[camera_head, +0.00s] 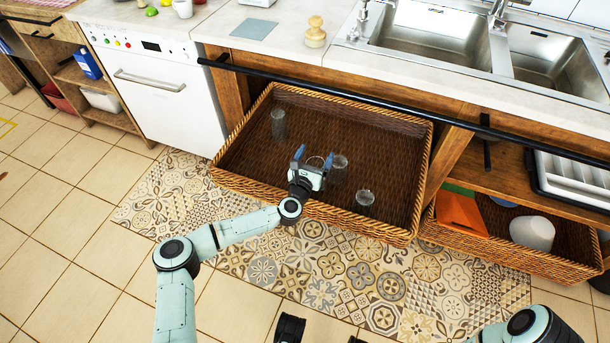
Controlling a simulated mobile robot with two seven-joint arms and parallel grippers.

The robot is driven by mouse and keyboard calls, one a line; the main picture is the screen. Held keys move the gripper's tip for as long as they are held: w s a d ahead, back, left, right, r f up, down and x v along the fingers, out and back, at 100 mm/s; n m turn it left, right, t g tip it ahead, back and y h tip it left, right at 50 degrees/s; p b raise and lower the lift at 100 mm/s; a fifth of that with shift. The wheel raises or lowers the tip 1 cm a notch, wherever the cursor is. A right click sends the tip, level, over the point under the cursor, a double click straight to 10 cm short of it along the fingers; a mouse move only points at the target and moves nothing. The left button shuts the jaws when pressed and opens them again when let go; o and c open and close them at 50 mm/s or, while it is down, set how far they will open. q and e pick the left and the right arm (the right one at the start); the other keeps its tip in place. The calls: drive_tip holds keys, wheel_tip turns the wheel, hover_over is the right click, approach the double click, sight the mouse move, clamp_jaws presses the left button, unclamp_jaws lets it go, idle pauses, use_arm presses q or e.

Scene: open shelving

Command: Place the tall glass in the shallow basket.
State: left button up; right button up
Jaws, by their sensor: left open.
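A large wicker basket (250,133) is pulled out under the counter, with several clear glasses inside. One tall-looking glass (278,124) stands apart at the basket's back left. Another glass (339,168) is just right of my left gripper (314,158), and a third glass (365,198) is nearer the front. A round glass rim (315,161) shows at the gripper's fingers; its body is hidden by the gripper. My left gripper is open over the basket; I cannot tell whether its fingers surround that glass. My right gripper is out of view.
A second wicker basket (470,248) at the right holds an orange item (461,213) and a white container (532,232). A black rail (340,91) runs along the counter front above the large basket. Patterned floor in front is clear.

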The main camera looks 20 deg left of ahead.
use_arm(q)
drive_tip(key=s+p, duration=0.2)
drive_tip(key=s, duration=0.9)
drive_tip(key=s+d+f+m+g+h, duration=0.6)
drive_tip(key=s+d+f+m+g, duration=0.2)
drive_tip(key=s+d+f+m, duration=0.8)
drive_tip(key=s+a+f+m+g+y, duration=0.2)
drive_tip(key=s+a+f+m+g, duration=0.1)
drive_tip(key=s+a+m, duration=0.4)
drive_tip(key=s+a+f+m+g+y, duration=0.2)
drive_tip(key=s+a+f+m+g, duration=0.1)
drive_tip(key=s+a+m, duration=0.3)
drive_tip(key=a+m+g, duration=0.1)
drive_tip(key=a, duration=0.1)
drive_tip(key=shift+s+a+f+m+y, duration=0.3)
drive_tip(key=shift+s+a, duration=0.05)
drive_tip(key=shift+a, duration=0.05)
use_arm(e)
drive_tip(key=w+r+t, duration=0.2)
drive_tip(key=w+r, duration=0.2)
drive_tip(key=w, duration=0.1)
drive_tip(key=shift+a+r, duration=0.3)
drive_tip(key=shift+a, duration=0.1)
